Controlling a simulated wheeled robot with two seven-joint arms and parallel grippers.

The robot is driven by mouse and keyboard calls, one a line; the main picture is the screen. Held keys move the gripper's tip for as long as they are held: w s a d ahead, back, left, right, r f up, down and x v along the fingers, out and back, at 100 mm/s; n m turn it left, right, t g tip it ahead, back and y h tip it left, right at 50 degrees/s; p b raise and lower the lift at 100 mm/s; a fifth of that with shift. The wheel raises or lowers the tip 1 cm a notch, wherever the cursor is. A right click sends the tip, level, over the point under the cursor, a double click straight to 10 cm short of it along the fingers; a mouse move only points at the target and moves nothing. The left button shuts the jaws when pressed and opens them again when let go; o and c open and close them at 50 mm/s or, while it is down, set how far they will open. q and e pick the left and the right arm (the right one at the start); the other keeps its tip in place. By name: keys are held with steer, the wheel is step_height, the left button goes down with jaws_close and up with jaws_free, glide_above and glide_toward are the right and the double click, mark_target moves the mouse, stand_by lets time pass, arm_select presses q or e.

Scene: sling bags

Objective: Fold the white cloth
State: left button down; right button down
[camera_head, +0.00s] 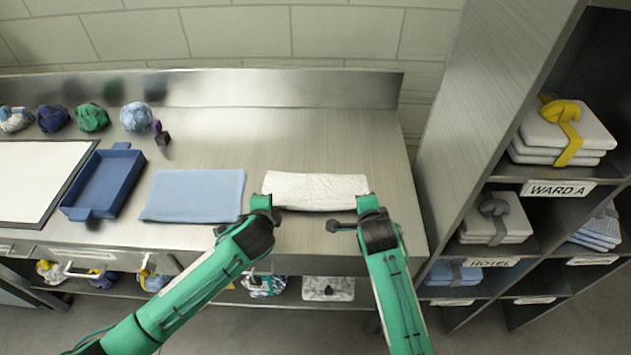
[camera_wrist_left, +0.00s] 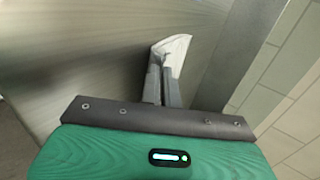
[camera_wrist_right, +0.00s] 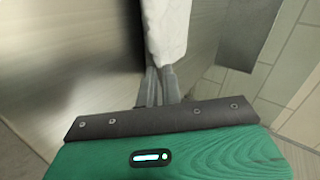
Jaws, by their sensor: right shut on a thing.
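The white cloth (camera_head: 315,189) lies as a wide, short strip on the steel counter, its near edge toward me. My left gripper (camera_head: 263,203) is at its near left corner; in the left wrist view the cloth (camera_wrist_left: 178,52) shows at the fingertips (camera_wrist_left: 161,78), but whether they grip it is unclear. My right gripper (camera_head: 367,203) is shut on the near right corner; in the right wrist view the cloth (camera_wrist_right: 166,30) extends from the fingertips (camera_wrist_right: 160,72). The grippers hide both near corners in the head view.
A folded blue cloth (camera_head: 194,195) lies left of the white one, then a blue tray (camera_head: 103,182). Crumpled cloths (camera_head: 92,117) line the back left. A shelf unit (camera_head: 490,110) with folded stacks stands right. The counter behind the white cloth is clear.

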arm_select(q)
steer(key=c, duration=1.3)
jaws_free()
arm_select(e)
steer(key=c, duration=1.3)
jaws_free()
